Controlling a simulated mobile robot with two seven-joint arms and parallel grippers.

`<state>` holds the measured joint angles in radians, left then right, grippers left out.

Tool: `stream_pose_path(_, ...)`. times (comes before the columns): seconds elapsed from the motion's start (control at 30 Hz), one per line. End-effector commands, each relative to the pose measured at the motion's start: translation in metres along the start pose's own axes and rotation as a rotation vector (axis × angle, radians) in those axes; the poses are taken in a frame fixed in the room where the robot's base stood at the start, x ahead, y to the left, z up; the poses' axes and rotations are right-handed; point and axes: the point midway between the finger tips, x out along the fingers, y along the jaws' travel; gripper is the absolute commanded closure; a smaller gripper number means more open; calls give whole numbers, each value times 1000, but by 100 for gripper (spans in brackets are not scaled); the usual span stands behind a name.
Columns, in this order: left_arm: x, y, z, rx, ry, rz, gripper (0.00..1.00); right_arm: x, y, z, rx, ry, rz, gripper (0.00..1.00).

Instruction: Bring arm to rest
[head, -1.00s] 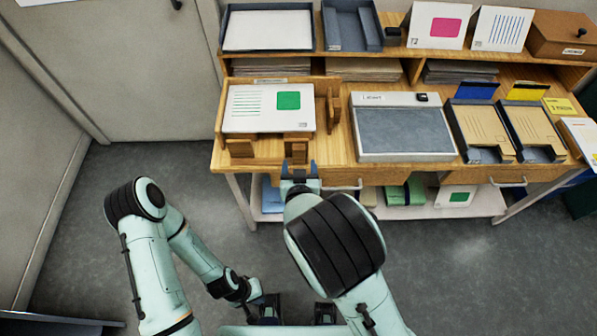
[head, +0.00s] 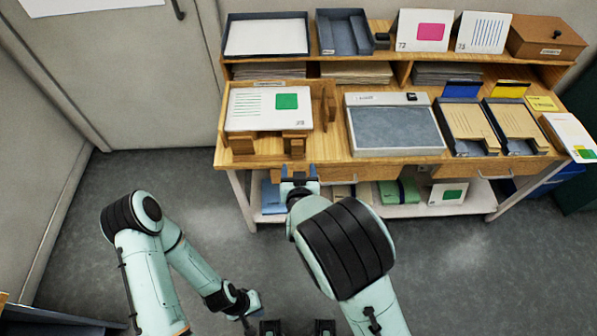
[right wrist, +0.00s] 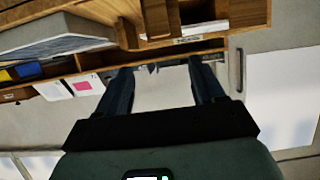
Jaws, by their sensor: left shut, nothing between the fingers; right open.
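My right gripper (head: 299,178) is in front of the table's front edge, below the wooden holder, in the head view. It is open, and its two dark blue fingers also show in the right wrist view (right wrist: 163,82) with nothing held between them. My left arm is folded low at the left, over the floor. Its gripper (head: 247,324) points down near the bottom edge of the head view, small and partly hidden; it is shut and holds nothing. A printed card (head: 268,109) with a green square lies in the wooden holder (head: 243,146).
The wooden table (head: 335,150) carries a grey-topped pad (head: 395,128), two card trays (head: 468,122) and a raised shelf with a paper tray (head: 266,36). A lower shelf (head: 412,210) holds folders.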

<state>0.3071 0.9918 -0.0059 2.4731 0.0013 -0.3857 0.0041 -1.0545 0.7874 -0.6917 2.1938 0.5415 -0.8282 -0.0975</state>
Motion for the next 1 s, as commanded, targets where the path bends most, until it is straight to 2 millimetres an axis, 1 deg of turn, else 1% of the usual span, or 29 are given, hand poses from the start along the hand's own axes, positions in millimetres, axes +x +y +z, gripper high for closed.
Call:
stream_pose_path(0.37,0,0,0,0,0,0,100,0,1,2,0,-4,2,32)
stream_pose_path(0.47,0,0,0,0,0,0,100,4,12,19,-2,-48,13,32)
stream_pose_path(0.57,0,0,0,0,0,0,100,9,35,62,-3,-161,34,32)
stream_pose_path(0.6,0,0,0,0,0,0,100,10,47,86,-1,-225,42,32)
stream_pose_path(0.67,0,0,0,0,0,0,100,6,67,126,9,-335,55,32)
stream_pose_path(0.7,0,0,0,0,0,0,100,1,80,155,21,-413,61,32)
stream_pose_path(0.73,0,0,0,0,0,0,100,-4,88,176,33,-473,65,32)
stream_pose_path(0.77,0,0,0,0,0,0,100,-11,96,196,48,-532,67,32)
stream_pose_path(0.8,0,0,0,0,0,0,100,-21,105,222,70,-609,68,32)
stream_pose_path(0.87,0,0,0,0,0,0,100,-40,116,258,109,-722,65,32)
stream_pose_path(0.9,0,0,0,0,0,0,100,-55,121,280,141,-795,62,32)
stream_pose_path(0.97,0,0,0,0,0,0,100,-78,126,309,194,-900,51,32)
stream_pose_path(1.0,0,0,0,0,0,0,100,-94,127,326,233,-964,42,32)
